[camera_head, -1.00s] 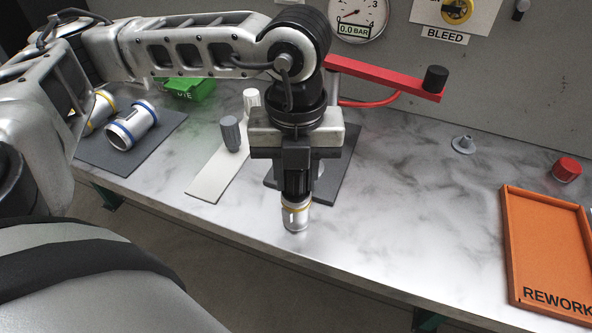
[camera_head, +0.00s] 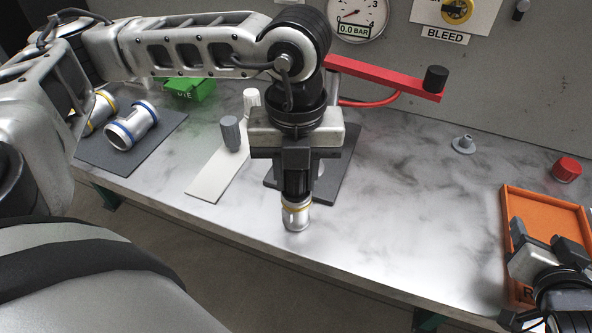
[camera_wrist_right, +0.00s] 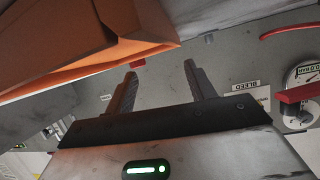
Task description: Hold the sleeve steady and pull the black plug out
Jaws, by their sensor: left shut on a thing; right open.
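The sleeve (camera_head: 296,218) is a silver cylinder with a yellow band, near the front edge of the bench. My left gripper (camera_head: 297,196) points down from above and is shut on the sleeve's upper part. No black plug can be made out at the sleeve; its top is hidden by the gripper. My right gripper (camera_head: 543,233) is at the lower right in the head view, above the orange tray. In the right wrist view its two fingers (camera_wrist_right: 160,85) are apart with nothing between them.
The orange REWORK tray (camera_head: 508,235) lies at the right, a red cap (camera_head: 566,169) behind it. A red arm with a black knob (camera_head: 435,78) juts over the bench. Grey and white plugs stand on a white strip (camera_head: 207,180). Blue- and yellow-banded sleeves lie on a dark mat (camera_head: 90,150).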

